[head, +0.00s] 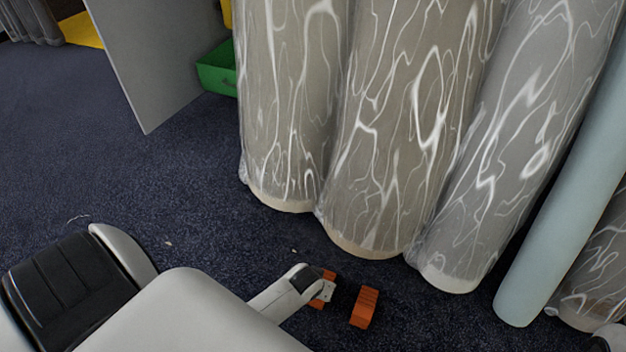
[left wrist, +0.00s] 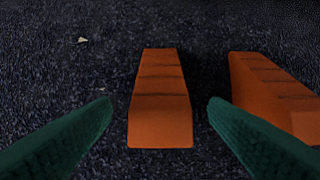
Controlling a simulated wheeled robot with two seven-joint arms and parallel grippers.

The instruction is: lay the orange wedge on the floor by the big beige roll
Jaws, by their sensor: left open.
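Two orange wedges are on the dark carpet in front of the plastic-wrapped beige rolls. One orange wedge (left wrist: 160,100) lies between the fingers of my open left gripper (left wrist: 160,104), with a gap on each side; it appears to rest on the floor. In the head view this wedge (head: 328,276) is partly hidden by my left gripper (head: 318,287). The other orange wedge (head: 365,307) lies just to the right, and shows beyond the right finger in the left wrist view (left wrist: 270,95). The big beige roll (head: 390,150) stands behind them, its lower end near the wedges.
More wrapped rolls (head: 285,110) (head: 515,140) stand beside it, and a pale blue roll (head: 565,200) leans at the right. A grey panel (head: 160,60) and a green bin (head: 217,68) are at the back left. Carpet (head: 120,160) is mostly clear at the left.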

